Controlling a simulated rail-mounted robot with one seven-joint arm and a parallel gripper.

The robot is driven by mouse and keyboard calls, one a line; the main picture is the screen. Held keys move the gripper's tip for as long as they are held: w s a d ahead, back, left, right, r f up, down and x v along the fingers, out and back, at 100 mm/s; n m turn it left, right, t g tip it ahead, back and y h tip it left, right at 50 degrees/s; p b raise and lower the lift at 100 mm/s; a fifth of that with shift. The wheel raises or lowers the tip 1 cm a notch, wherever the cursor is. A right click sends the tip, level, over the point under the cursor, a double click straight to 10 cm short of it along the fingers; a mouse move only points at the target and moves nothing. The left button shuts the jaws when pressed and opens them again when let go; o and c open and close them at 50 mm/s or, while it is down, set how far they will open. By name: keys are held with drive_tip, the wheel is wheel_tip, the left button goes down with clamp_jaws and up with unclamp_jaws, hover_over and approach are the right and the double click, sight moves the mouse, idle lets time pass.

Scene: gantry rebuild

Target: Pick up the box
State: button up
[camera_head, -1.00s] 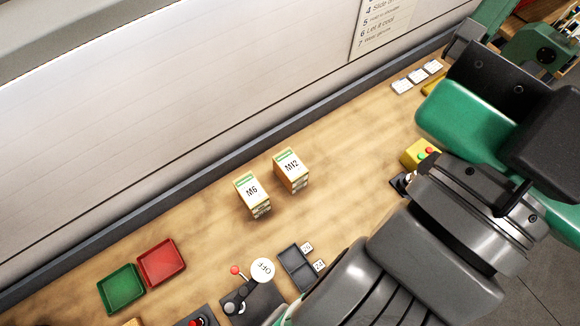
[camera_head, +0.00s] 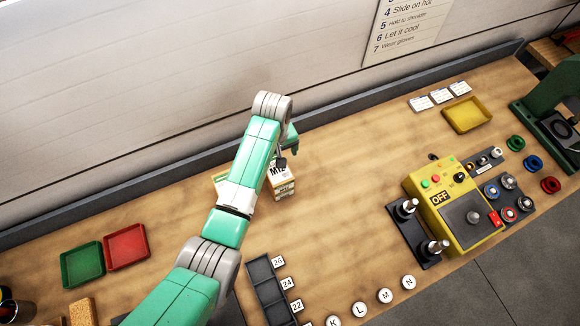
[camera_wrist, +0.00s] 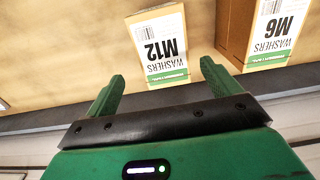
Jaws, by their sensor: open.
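Two small washer boxes stand on the bench. The M12 box (camera_head: 282,188) is partly covered by my arm; its white label with a green band shows in the wrist view (camera_wrist: 160,48). The M6 box (camera_wrist: 272,32) is right of it in the wrist view; in the head view, the arm hides most of it. My gripper (camera_wrist: 162,70) is open and empty, with its two green fingers apart. In the wrist view, the M12 box lies ahead between the fingertips, with gaps on both sides. I cannot tell its distance from them.
Green (camera_head: 82,265) and red (camera_head: 126,247) trays lie at the left. A yellow control box (camera_head: 455,205) with switches and knobs stands at the right, and a yellow tray (camera_head: 467,115) behind it. A wall (camera_head: 150,100) runs along the back. The bench between the boxes and control box is clear.

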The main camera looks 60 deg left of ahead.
sight(277, 171)
drive_tip(key=shift+s+f, duration=0.1)
drive_tip(key=shift+f, duration=1.15)
drive_tip(key=f, duration=0.3)
drive_tip(key=d+f, duration=0.1)
drive_tip(key=shift+s+f, duration=0.3)
drive_tip(key=shift+f, duration=0.3)
drive_tip(key=shift+w, duration=0.1)
drive_tip(key=c, duration=1.3)
drive_tip(key=shift+c, duration=0.4)
drive_tip(key=shift+r, duration=0.15)
